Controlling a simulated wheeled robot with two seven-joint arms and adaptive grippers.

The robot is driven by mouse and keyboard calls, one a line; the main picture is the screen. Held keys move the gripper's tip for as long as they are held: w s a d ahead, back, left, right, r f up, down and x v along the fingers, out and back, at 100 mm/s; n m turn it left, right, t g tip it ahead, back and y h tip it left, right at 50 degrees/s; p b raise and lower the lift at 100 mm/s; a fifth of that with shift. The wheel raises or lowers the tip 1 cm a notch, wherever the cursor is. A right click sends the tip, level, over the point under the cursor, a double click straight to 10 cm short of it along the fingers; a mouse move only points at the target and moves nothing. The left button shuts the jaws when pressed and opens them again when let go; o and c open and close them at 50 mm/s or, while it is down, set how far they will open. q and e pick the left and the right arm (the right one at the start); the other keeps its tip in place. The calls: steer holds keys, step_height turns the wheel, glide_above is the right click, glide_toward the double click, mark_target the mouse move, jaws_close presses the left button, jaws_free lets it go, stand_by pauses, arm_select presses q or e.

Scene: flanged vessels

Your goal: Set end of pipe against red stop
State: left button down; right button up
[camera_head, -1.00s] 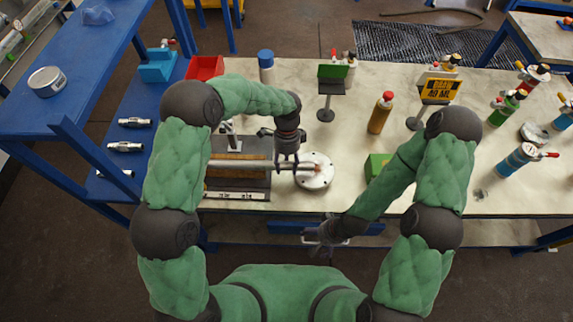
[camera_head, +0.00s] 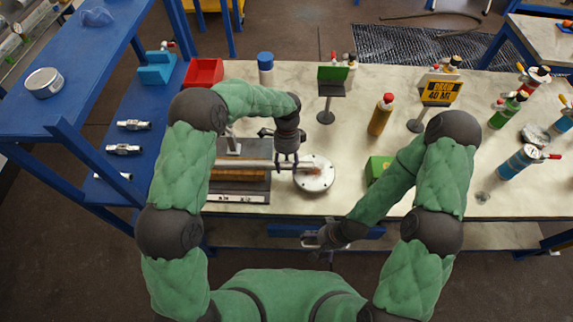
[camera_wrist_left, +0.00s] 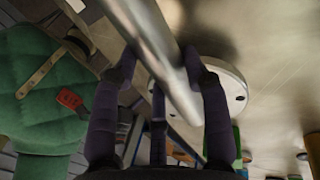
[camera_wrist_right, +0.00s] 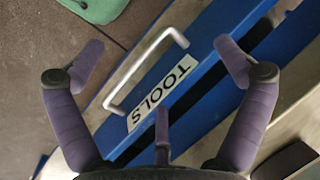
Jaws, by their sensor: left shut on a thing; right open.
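My left gripper (camera_head: 287,161) is shut on a long grey metal pipe (camera_head: 250,163), which lies crosswise above a dark fixture (camera_head: 262,183) with a brown strip. The pipe's right part is over a pale round flange (camera_head: 314,183). In the left wrist view the pipe (camera_wrist_left: 150,45) runs between the fingers (camera_wrist_left: 165,88), with the flange (camera_wrist_left: 235,82) behind it. A small reddish-orange patch (camera_head: 315,170) shows on the flange near the pipe end; I cannot tell if it is the red stop or if they touch. My right gripper (camera_wrist_right: 165,65) is open and empty.
A blue drawer front (camera_wrist_right: 210,75) labelled TOOLS, with a metal handle (camera_wrist_right: 140,75), is below my right gripper. A green box (camera_head: 378,168), an orange bottle (camera_head: 381,117) and a sign stand (camera_head: 326,100) are on the table. A red bin (camera_head: 204,71) stands behind the fixture.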

arm_select(q)
steer(key=shift+w+f, duration=0.15)
steer(key=shift+a, duration=1.2)
stand_by(0.3)
steer(key=c, duration=0.5)
jaws_free()
steer(key=shift+c, duration=0.2)
steer(key=v, duration=1.2)
